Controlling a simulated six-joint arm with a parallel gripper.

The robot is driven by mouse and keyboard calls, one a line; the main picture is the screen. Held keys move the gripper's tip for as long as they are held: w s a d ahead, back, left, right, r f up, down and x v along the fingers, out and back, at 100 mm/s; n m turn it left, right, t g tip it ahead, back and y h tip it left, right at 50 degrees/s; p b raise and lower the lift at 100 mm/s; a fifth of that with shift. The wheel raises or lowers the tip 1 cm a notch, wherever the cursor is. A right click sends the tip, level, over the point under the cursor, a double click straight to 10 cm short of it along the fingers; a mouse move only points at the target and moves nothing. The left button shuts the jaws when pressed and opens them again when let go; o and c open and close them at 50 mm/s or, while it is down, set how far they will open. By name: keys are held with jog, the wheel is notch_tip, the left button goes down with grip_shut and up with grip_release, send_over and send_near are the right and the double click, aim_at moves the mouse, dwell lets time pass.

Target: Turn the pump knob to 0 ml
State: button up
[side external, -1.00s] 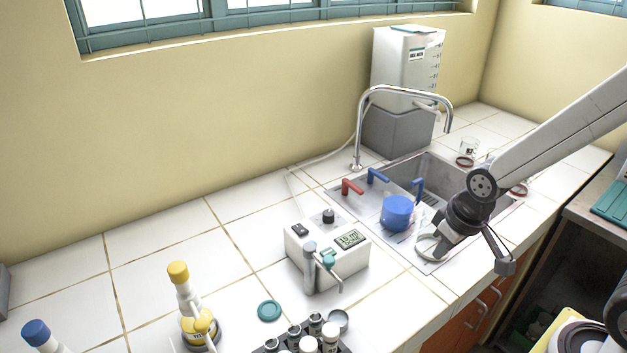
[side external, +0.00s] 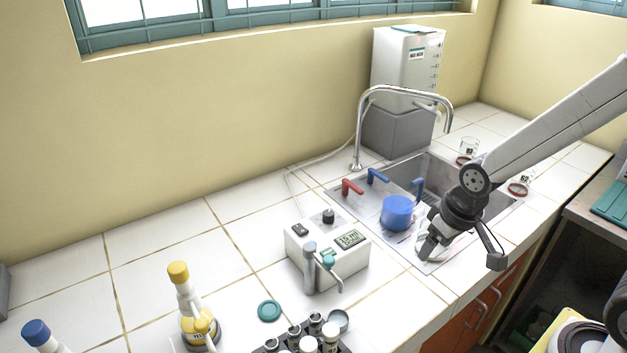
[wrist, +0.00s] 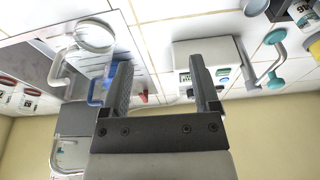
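The pump is a white box (side external: 300,262) on the tiled counter, left of the sink. A black knob (side external: 328,216) stands upright on its top towards the back. Its small display (side external: 350,239) seems to read 15 ml. My gripper (side external: 430,250) is over the sink's front left corner, to the right of the pump and apart from it. In the wrist view my gripper (wrist: 160,63) is open, with nothing between its fingers. The pump (wrist: 190,50) shows there behind the right finger; I cannot make out the knob.
A blue pot (side external: 397,212) and red (side external: 351,187) and blue (side external: 378,175) handles are at the sink, near my gripper. A tube rack (side external: 300,340), a teal lid (side external: 269,311) and a yellow-capped bottle (side external: 183,290) stand front left.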

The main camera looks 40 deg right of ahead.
jog(key=w+a+r+m+g, duration=0.15)
jog(key=w+m, duration=0.45)
jog(key=w, duration=0.9)
jog(key=m, duration=0.6)
send_over(329, 212)
jog(key=shift+s+d+f+g, duration=0.1)
jog(key=shift+s+f+g, duration=0.1)
jog(key=shift+f+g, duration=0.2)
jog(key=shift+f, duration=0.1)
jog(key=shift+w+f, duration=0.15)
jog(key=shift+f, duration=3.65)
grip_shut()
